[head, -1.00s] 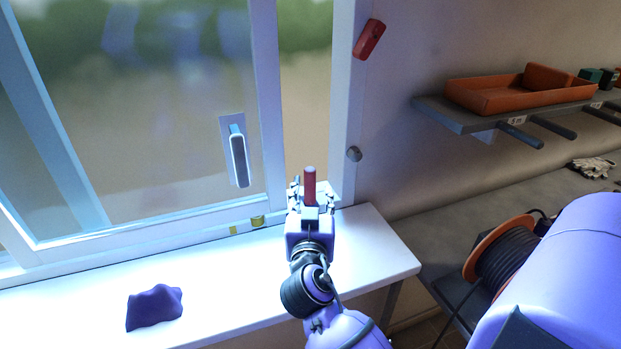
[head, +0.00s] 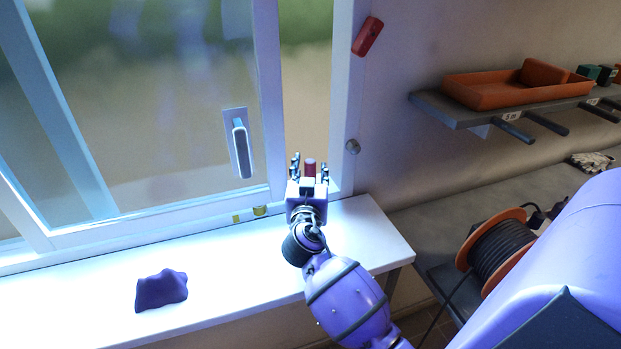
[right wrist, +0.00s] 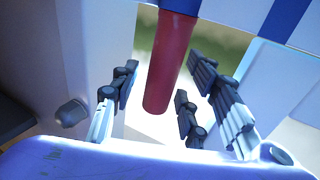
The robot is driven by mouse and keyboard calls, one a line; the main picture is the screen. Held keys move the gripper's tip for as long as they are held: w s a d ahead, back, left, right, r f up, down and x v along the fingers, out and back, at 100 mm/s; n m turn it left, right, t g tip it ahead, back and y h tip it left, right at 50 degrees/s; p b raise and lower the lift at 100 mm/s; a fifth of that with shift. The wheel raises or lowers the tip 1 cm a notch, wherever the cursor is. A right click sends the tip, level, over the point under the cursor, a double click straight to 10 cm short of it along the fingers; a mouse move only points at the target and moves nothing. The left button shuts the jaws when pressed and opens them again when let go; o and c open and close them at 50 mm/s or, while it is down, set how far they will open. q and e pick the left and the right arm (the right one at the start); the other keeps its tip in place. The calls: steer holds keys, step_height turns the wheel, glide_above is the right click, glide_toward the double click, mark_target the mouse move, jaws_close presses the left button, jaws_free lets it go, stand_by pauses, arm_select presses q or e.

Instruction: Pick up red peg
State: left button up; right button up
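The red peg (head: 310,167) shows in the head view just beyond my right gripper (head: 309,171), which hides its lower part. In the right wrist view the peg (right wrist: 170,62) is a long red cylinder between the dark fingers of my right gripper (right wrist: 158,98). The fingers are spread. A clear gap shows between the left finger and the peg; on the right the fingers are nearer, and I cannot tell whether they touch. My left gripper is out of view.
The white sill (head: 235,285) carries a crumpled purple cloth (head: 161,290). The window frame (head: 268,100) stands close behind my right gripper. At right are a shelf with an orange tray (head: 500,95) and a cable reel (head: 497,250).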

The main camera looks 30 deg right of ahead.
jaws_close()
steer(key=shift+r, duration=0.1)
steer(key=shift+r, duration=0.6)
steer(key=s+a+r, duration=0.8)
steer(key=s+r, duration=0.3)
steer(key=shift+a+r+b, duration=0.35)
steer(key=shift+a+b, duration=0.05)
steer(key=shift+b, duration=0.05)
